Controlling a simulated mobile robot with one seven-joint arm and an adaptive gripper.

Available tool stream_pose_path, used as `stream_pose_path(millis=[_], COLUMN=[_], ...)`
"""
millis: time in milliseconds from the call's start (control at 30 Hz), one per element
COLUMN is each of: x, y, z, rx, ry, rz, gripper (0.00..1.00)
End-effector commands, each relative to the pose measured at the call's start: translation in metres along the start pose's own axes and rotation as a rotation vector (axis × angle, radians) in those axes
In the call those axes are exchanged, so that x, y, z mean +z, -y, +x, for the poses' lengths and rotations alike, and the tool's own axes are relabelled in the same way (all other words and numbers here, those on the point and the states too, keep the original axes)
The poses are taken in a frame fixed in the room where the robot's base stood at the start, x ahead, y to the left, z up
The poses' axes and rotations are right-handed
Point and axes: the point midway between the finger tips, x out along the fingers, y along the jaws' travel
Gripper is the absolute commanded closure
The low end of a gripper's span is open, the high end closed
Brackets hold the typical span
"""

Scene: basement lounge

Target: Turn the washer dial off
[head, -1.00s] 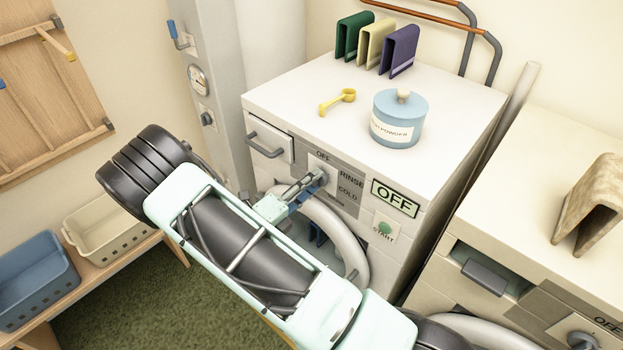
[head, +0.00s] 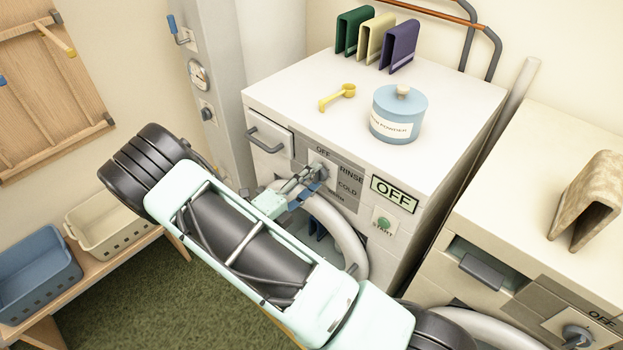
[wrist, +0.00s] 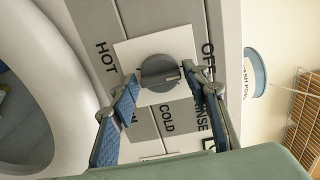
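The washer dial (wrist: 158,72) is a round grey knob on a white plate. Its pale mark points right, toward the OFF label in the wrist view; HOT, COLD and RINSE are also printed around it. The dial (head: 326,169) shows on the washer front in the head view, beside a green display (head: 395,195) reading OFF. My gripper (wrist: 161,78) is open, its blue-padded fingers apart on either side of the dial with gaps showing. In the head view my gripper (head: 303,183) is just in front of the dial, partly over the round door rim.
The washer top (head: 300,85) holds a blue powder jar (head: 398,113), a yellow scoop (head: 337,97) and several folded cloths. A green START button (head: 384,223) is below the display. A second machine (head: 540,200) stands at right. Baskets sit on a bench at left.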

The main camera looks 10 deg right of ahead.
Motion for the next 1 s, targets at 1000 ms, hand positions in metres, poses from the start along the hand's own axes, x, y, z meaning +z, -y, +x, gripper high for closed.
stream_pose_path(millis=[1000], x=[0.001], y=[0.000], z=[-0.109], rx=[0.000], ry=[0.001], rz=[0.003], gripper=[0.46])
